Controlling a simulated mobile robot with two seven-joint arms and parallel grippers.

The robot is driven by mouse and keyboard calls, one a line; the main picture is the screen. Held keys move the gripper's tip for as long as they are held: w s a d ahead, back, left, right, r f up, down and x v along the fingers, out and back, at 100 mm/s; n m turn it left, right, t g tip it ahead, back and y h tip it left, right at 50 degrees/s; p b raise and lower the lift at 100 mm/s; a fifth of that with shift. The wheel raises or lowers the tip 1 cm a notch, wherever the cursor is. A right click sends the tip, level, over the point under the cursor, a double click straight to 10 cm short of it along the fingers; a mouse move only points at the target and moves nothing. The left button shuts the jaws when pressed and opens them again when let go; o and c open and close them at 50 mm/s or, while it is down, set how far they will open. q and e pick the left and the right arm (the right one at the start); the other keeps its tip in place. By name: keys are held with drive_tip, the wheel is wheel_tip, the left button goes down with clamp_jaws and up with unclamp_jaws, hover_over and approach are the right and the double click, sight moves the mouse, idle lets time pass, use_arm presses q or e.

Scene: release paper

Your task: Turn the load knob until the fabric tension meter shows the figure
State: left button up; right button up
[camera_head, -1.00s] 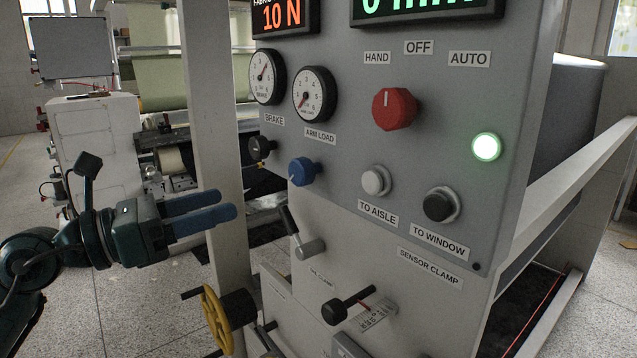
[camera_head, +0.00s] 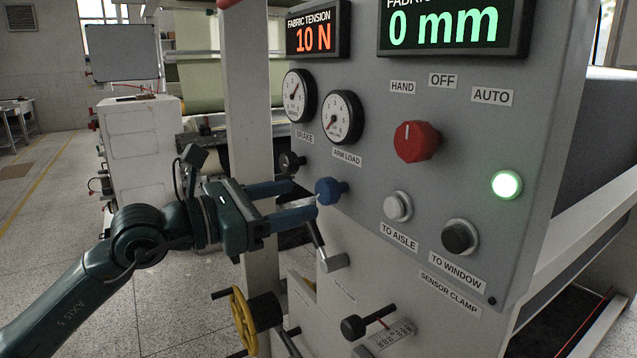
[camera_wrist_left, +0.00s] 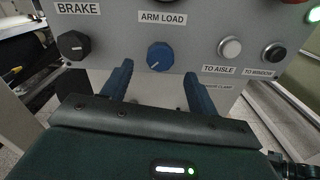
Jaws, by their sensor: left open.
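The fabric tension meter (camera_head: 318,32) reads 10 N in orange digits at the top of the grey panel. The blue load knob (camera_head: 327,191) sits under the ARM LOAD label and the arm load gauge (camera_head: 342,117). It also shows in the left wrist view (camera_wrist_left: 160,56), with a white pointer mark. My left gripper (camera_head: 304,201) is open, with its two blue fingers pointing at the panel. In the left wrist view the knob lies ahead of and between the fingertips, which look short of it. My right gripper is not in view.
A black brake knob (camera_head: 291,163) sits left of the blue knob. A red selector (camera_head: 415,142) and two push buttons (camera_head: 398,206) are to the right. Below are a grey lever (camera_head: 332,261) and a yellow handwheel (camera_head: 243,320). A white post (camera_head: 251,110) stands left of the panel.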

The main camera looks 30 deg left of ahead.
sight(321, 194)
use_arm(q)
drive_tip(key=p+x, duration=0.2)
drive_tip(key=x, duration=0.2)
drive_tip(key=shift+w+d+r, duration=0.15)
drive_tip(key=shift+w+d, duration=0.05)
drive_tip(key=shift+w, duration=0.15)
drive_tip(key=shift+w+d, duration=0.2)
drive_tip(key=shift+w, duration=0.1)
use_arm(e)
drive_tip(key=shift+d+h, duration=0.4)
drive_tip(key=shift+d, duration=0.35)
use_arm(q)
drive_tip(key=shift+c, duration=0.5)
